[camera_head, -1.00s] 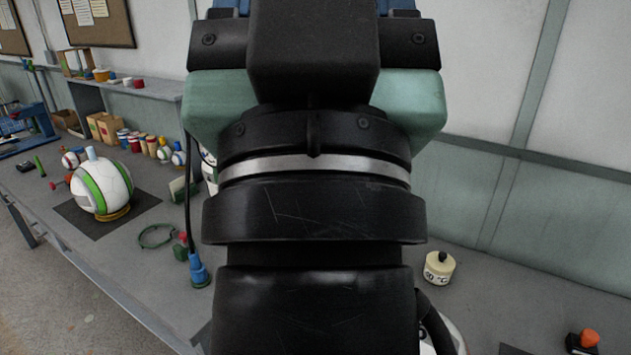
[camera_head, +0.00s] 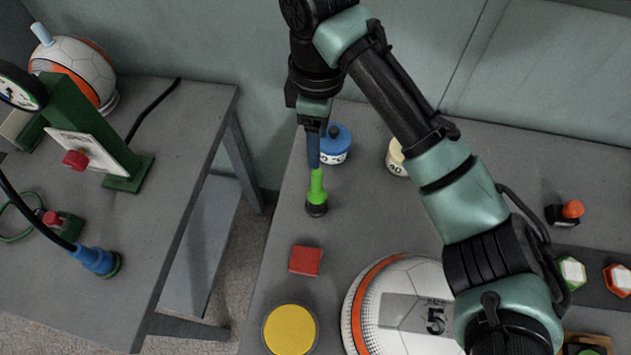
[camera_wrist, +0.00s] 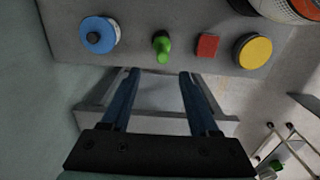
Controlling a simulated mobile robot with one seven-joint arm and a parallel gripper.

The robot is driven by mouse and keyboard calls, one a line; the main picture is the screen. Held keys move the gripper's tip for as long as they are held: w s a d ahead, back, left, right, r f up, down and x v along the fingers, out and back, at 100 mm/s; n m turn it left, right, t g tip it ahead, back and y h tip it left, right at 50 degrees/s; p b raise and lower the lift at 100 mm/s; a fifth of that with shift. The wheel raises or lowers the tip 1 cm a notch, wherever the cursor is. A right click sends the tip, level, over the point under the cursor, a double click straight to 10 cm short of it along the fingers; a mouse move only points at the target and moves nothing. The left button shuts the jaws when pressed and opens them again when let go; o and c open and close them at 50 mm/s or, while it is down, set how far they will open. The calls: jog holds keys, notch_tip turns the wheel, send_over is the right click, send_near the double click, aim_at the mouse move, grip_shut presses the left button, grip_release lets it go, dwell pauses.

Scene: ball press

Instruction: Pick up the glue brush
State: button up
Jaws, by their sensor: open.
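The glue brush appears to be the upright green piece with a dark round foot (camera_head: 317,186) on the grey table in the head view. It also shows in the wrist view (camera_wrist: 162,46) near the table edge. My gripper (camera_head: 313,160) points down, its blue fingers seen nearly edge-on just above the green piece's top in the head view. In the wrist view my gripper (camera_wrist: 159,74) has its two fingers wide apart with nothing between them. The green piece lies past the fingertips, roughly in line with the gap. I cannot tell whether they touch it.
A blue-lidded pot (camera_head: 335,145) stands close beside the green piece, with a cream pot (camera_head: 396,160) further right. A red block (camera_head: 306,261), a yellow disc (camera_head: 290,330) and a ball (camera_head: 400,300) are nearer. A gap separates the left table (camera_head: 190,115).

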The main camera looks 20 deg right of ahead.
aim_at(317, 180)
jog(key=f, duration=0.6)
jog(key=shift+s, duration=0.25)
jog(key=shift+f+p, duration=0.35)
jog(key=shift+f, duration=2.7)
jog(key=shift+a, duration=0.1)
jog(key=shift+c, duration=0.3)
grip_shut()
